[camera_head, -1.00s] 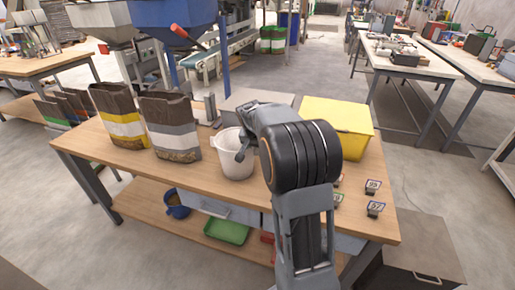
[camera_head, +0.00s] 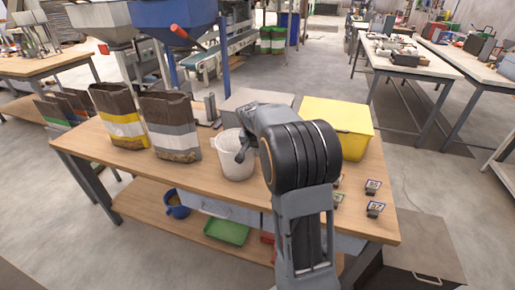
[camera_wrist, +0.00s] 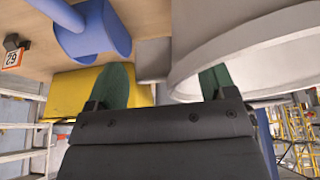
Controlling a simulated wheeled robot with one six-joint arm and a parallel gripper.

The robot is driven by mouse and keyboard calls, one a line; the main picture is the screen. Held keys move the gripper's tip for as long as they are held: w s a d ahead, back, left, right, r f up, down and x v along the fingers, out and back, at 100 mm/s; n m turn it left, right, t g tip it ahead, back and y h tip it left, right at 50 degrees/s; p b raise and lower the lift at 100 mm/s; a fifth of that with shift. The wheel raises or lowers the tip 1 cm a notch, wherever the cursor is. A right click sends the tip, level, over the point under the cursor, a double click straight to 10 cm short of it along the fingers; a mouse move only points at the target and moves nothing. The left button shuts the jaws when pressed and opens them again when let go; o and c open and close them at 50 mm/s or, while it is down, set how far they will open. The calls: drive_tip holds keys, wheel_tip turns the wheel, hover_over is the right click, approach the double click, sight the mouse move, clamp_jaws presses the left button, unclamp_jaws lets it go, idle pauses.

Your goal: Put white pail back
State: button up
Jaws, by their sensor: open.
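The white pail (camera_head: 236,165) stands upright on the wooden workbench, left of my arm. In the wrist view its pale wall and rim (camera_wrist: 255,45) fill the upper right. My gripper (camera_head: 243,152) is at the pail's rim, on its right side in the head view. In the wrist view the two green fingers of my gripper (camera_wrist: 163,82) are spread apart. The right finger overlaps the pail's rim; I cannot tell whether it is inside the pail or touching it. The head view shows only part of the jaws.
A yellow bin (camera_head: 345,117) and a grey box (camera_head: 258,100) stand behind. Filled bags (camera_head: 170,125) stand left. A blue handled object (camera_wrist: 95,30) lies near the gripper in the wrist view, hidden by my arm in the head view. Small number tags (camera_head: 374,208) stand right.

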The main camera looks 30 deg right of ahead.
drive_tip(key=v, duration=1.2)
drive_tip(key=s+a+f+n+y, duration=0.1)
drive_tip(key=s+a+f+n, duration=0.2)
drive_tip(key=s, duration=0.3)
drive_tip(key=s+a+f+n+y, duration=0.1)
drive_tip(key=s+a+f+n, duration=0.2)
drive_tip(key=s+a, duration=0.3)
drive_tip(key=s+a+f+n+y, duration=0.1)
drive_tip(key=s+a+f+n, duration=0.2)
drive_tip(key=s+a, duration=0.2)
drive_tip(key=s, duration=0.3)
drive_tip(key=shift+s+f+p, duration=0.25)
drive_tip(key=shift+f+p, duration=0.05)
